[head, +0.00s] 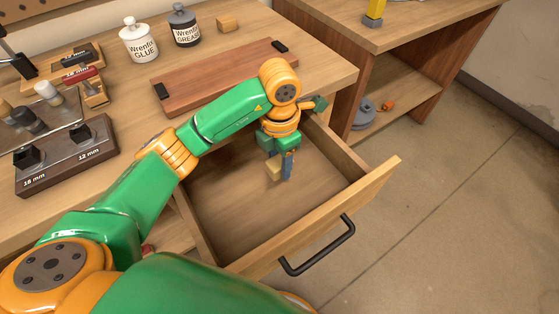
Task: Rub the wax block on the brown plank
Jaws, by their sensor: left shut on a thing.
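My left gripper (281,172) points down over the open drawer (234,226) and is shut on a small pale yellow block (273,169), which looks like the wax block. The block is over the drawer floor; I cannot tell whether it touches it. The brown plank (207,88) lies flat on the workbench behind the drawer, with a black piece (161,91) at its left end and another (280,46) at its right end. My left forearm hides part of its front edge. My right gripper is not in view.
The drawer front with its black handle (322,250) sticks out from the bench. A glue jar (139,42), a grease jar (184,28) and a small wooden block (227,23) stand behind the plank. Tool holders (66,158) crowd the left. A shelf unit (400,40) stands at right.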

